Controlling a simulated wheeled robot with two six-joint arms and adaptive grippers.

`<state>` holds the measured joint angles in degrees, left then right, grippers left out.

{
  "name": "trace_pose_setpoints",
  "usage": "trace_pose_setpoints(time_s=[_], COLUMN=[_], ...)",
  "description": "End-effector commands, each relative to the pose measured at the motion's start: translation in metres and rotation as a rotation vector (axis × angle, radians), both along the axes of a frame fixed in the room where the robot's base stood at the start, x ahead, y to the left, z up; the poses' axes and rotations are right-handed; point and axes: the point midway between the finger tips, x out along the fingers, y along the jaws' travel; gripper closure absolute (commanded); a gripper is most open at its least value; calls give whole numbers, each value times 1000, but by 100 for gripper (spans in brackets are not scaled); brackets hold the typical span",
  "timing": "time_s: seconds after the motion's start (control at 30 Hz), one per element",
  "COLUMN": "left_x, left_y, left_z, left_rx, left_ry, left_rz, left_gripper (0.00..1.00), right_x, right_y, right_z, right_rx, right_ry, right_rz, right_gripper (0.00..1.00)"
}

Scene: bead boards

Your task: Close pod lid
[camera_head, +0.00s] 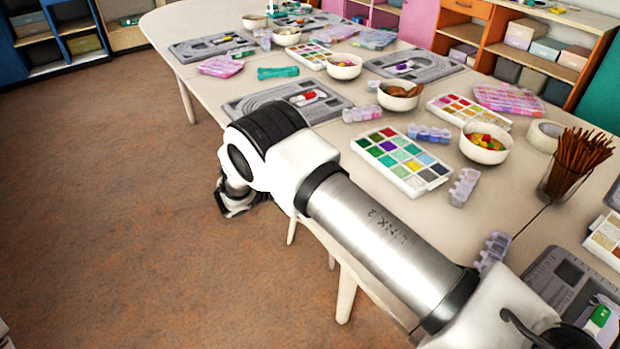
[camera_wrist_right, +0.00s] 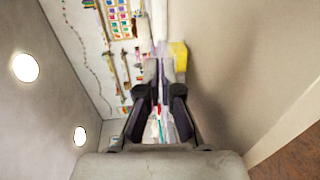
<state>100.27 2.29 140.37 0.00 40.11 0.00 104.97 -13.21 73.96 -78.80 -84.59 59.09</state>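Several small translucent lilac bead pods lie on the long table: one (camera_head: 465,187) near the right middle, one (camera_head: 493,250) closer to me and partly behind my arm, one (camera_head: 430,133) beside a bead tray, and one (camera_head: 362,113) further left. Whether their lids are up is too small to tell. My right arm crosses the head view from the lower right, with its hand beyond the table's near edge, mostly hidden. The right wrist view shows my right gripper (camera_wrist_right: 160,68) pointing at a wall, its fingers close together; a grip cannot be made out. My left gripper is not in view.
A colour bead tray (camera_head: 405,160), bead bowls (camera_head: 485,142), grey bead boards (camera_head: 290,100) and a cup of brown sticks (camera_head: 570,160) crowd the table (camera_head: 330,215). A grey board (camera_head: 565,280) lies at the lower right. The brown floor at left is clear.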

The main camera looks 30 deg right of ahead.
Motion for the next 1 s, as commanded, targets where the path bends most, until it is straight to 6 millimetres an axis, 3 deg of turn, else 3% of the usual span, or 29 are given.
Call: trace_pose_setpoints(time_s=[0.4, 0.43, 0.5, 0.83, 1.0], left_x=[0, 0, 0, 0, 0], left_y=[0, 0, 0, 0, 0], left_z=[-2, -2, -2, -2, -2], left_rx=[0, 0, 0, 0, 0], left_ry=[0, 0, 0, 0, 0], left_rz=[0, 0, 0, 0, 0], left_gripper=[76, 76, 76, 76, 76], right_x=[0, 0, 0, 0, -2], right_y=[0, 0, 0, 2, 28], right_z=[0, 0, 0, 0, 3], right_rx=[-9, -9, -8, -8, -8], right_ry=[0, -1, 0, 0, -1], right_rz=[0, 0, 0, 0, 3], right_gripper=[100, 94, 71, 71, 71])
